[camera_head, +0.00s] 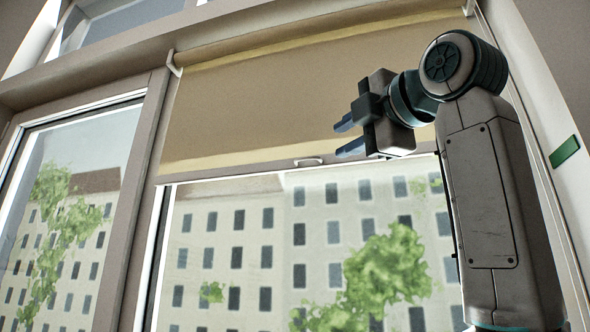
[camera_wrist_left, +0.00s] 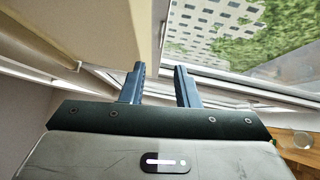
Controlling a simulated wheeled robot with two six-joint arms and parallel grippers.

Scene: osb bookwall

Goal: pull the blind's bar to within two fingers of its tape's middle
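The tan blind (camera_head: 270,95) hangs partly lowered over the upper window in the head view. Its pale bar (camera_head: 235,162) runs along the lower edge, with a small handle (camera_head: 308,161) near the middle. A green tape (camera_head: 564,151) is on the white frame at the right. My left gripper (camera_head: 338,139) is in front of the blind, right of the handle, with its blue fingers pointing left. In the left wrist view the fingers (camera_wrist_left: 160,68) are apart with nothing between them. The blind (camera_wrist_left: 118,30) shows beyond them there. My right gripper is not in view.
The window pane (camera_head: 290,250) below the bar shows a painted-looking building and trees. Another window (camera_head: 65,215) stands at the left behind a frame post. A bracket (camera_head: 174,63) sits at the blind's top left. My left arm covers the blind's right end.

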